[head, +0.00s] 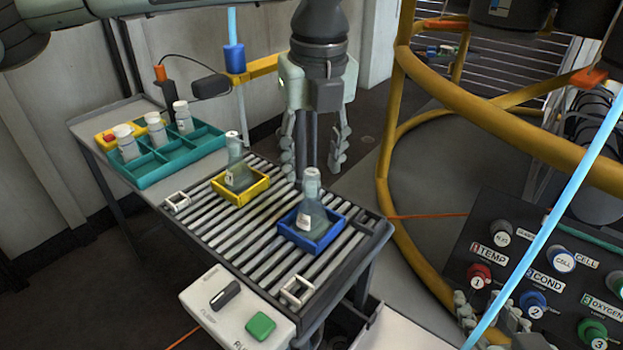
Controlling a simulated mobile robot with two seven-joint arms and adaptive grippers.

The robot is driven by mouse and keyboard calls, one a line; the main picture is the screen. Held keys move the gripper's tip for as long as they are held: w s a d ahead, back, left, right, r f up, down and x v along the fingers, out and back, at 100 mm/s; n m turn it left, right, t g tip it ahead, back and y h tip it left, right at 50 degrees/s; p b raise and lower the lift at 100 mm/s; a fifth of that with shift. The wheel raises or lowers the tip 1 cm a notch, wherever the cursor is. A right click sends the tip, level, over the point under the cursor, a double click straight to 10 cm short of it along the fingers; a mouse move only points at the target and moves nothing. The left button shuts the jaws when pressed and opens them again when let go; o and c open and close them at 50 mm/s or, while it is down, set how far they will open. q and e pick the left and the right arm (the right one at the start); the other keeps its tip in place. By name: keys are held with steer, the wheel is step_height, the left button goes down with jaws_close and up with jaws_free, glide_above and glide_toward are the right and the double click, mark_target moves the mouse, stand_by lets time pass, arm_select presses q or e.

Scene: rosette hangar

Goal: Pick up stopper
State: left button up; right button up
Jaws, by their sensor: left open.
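Two glass flasks stand on the roller table, one in a yellow tray (243,200) and one in a blue tray (318,244). The left flask (238,176) has a small pale stopper (232,137) at its mouth. The right flask (311,212) has a pale grey top (311,174), which looks like a stopper. My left gripper (313,168) points down, open and empty, with its fingers to either side of the right flask's top in the picture. I cannot tell its depth from the flask. My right gripper (490,317) shows only partly, low at the right.
A teal divided tray (152,180) with several white-capped bottles stands at the back left. A control box (237,312) is at the table's front. Yellow tubular rails (383,150) and a button panel (548,275) stand at right. Bare rollers (262,245) lie between the trays.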

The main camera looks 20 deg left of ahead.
arm_select(q)
steer(key=shift+w+a+f, duration=0.1)
steer(key=shift+f, duration=0.75)
arm_select(e)
steer(key=shift+a+r, duration=0.1)
arm_select(q)
steer(key=shift+c, duration=0.4)
steer(key=c, duration=0.9)
arm_select(e)
steer(key=shift+w, duration=0.1)
arm_select(q)
steer(key=shift+r, duration=0.1)
